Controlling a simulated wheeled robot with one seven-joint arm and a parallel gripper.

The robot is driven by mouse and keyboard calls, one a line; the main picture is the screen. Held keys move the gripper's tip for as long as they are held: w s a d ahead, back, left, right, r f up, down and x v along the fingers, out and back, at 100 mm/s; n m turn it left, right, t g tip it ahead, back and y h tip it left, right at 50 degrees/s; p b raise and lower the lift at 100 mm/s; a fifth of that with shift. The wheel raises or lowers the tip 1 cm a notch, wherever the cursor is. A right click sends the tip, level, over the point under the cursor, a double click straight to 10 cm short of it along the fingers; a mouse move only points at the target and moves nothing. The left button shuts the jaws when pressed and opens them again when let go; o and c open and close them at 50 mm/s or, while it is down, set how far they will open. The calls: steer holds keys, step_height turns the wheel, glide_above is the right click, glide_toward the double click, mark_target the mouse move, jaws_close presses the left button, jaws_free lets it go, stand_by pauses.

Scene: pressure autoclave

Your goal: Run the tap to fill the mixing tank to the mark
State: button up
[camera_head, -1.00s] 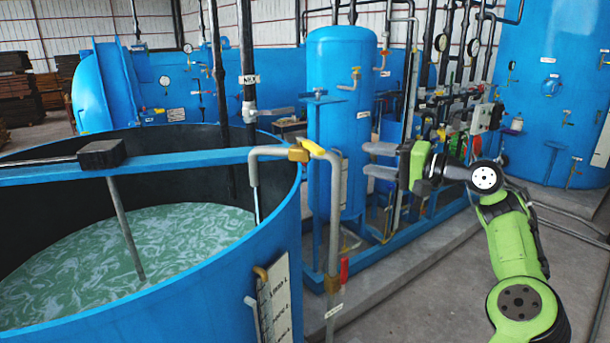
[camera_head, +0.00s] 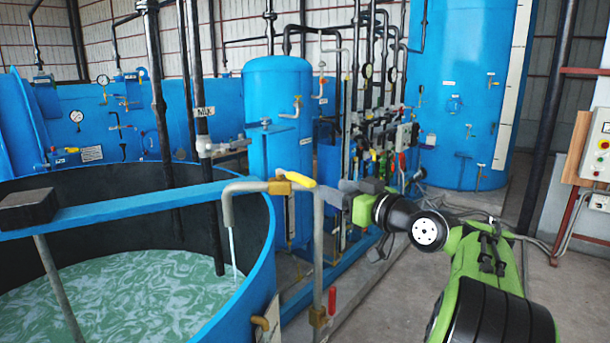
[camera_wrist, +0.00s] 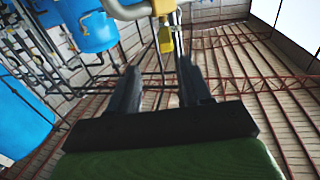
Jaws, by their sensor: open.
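The blue mixing tank (camera_head: 255,262) stands open at the left, with swirling green-white liquid (camera_head: 150,300) inside. The liquid surface lies well below the rim. The grey tap pipe (camera_head: 229,205) bends over the rim, and a thin pale stream (camera_head: 233,250) falls from its spout into the tank. The tap's yellow lever (camera_head: 300,179) sits on a brass body at the top of the pipe. My gripper (camera_head: 343,193) is open and empty, just right of the lever. In the wrist view the yellow lever (camera_wrist: 166,38) shows beyond the spread fingers (camera_wrist: 157,75). I cannot make out a fill mark.
A blue vertical vessel (camera_head: 278,115) and a valve-covered pipe rack (camera_head: 385,140) stand behind the tap. A red-handled valve (camera_head: 332,300) is low on the tap's standpipe. A control box (camera_head: 597,145) hangs at the right. The grey floor at right has free room.

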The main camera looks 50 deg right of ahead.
mark_target(306, 178)
steer(key=w+p, duration=0.1)
steer(key=w, duration=0.2)
steer(key=w+p, duration=0.1)
steer(key=w, duration=0.2)
steer(key=w+p, duration=0.1)
steer(key=w, duration=0.3)
steer(key=shift+d+r, duration=0.15)
steer(key=shift+d, duration=0.15)
steer(key=shift+w+a, duration=0.15)
steer(key=shift+a, duration=0.05)
jaws_close()
